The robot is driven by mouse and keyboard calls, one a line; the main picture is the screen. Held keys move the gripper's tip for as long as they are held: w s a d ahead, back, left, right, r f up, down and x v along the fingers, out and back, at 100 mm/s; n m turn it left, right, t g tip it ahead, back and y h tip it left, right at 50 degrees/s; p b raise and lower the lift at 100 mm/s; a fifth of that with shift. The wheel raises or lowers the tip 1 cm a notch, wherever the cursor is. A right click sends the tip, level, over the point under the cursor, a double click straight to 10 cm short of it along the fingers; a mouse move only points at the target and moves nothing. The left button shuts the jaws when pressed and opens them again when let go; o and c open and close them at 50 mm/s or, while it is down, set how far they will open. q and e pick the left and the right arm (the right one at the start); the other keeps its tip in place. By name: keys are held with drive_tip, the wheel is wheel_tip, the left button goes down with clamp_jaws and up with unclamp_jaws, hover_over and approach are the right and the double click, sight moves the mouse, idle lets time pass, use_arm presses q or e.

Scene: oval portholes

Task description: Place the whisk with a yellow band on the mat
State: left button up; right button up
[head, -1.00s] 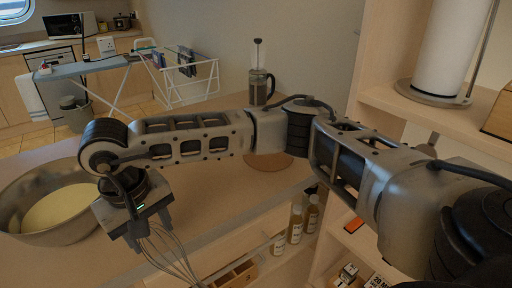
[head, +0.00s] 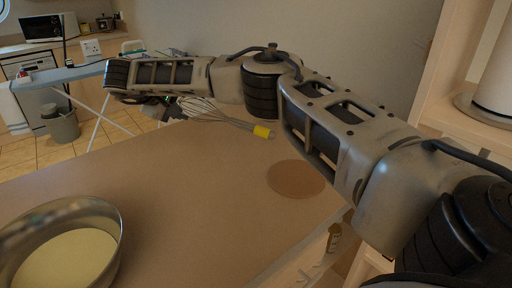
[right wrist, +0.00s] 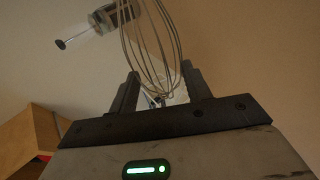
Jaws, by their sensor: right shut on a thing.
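The whisk (head: 222,115) has thin wire loops and a yellow band (head: 263,132) near the end of its handle. My right gripper (head: 172,101) is shut on it by the wire end and holds it above the counter, handle pointing right and slightly down. In the right wrist view the wires (right wrist: 150,45) stand between the two fingers (right wrist: 162,92). The mat (head: 297,179) is a bare brown disc on the counter, right of and below the whisk in the head view. My left gripper is out of view.
A metal bowl (head: 112,217) with pale yellow contents stands at the counter's near left. The counter (head: 190,190) between bowl and mat is clear. A French press (right wrist: 95,25) shows in the right wrist view.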

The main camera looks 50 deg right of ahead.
sight(217, 116)
drive_tip(key=s+d+f, duration=0.1)
drive_tip(key=s, duration=0.1)
drive_tip(key=s+d+f+p, duration=0.1)
drive_tip(key=s+d, duration=0.1)
drive_tip(key=s+d+f, duration=0.1)
drive_tip(key=s+d, duration=0.1)
drive_tip(key=shift+s, duration=0.35)
drive_tip(key=s+d+f, duration=0.1)
drive_tip(key=f, duration=0.1)
drive_tip(key=s+d+f+p, duration=0.1)
drive_tip(key=s+f, duration=0.1)
drive_tip(key=s+d+f, duration=0.1)
drive_tip(key=f, duration=0.1)
drive_tip(key=shift+s+d+f, duration=0.2)
drive_tip(key=shift+s+d, duration=0.05)
wheel_tip(217, 116, down, 3)
drive_tip(key=shift+s+f+p, duration=0.1)
drive_tip(key=shift+f+p, duration=0.05)
drive_tip(key=shift+p, duration=0.25)
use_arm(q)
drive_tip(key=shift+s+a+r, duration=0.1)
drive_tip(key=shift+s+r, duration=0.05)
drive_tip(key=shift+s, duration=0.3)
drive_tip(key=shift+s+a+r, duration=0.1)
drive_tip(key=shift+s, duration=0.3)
use_arm(e)
drive_tip(key=o, duration=0.8)
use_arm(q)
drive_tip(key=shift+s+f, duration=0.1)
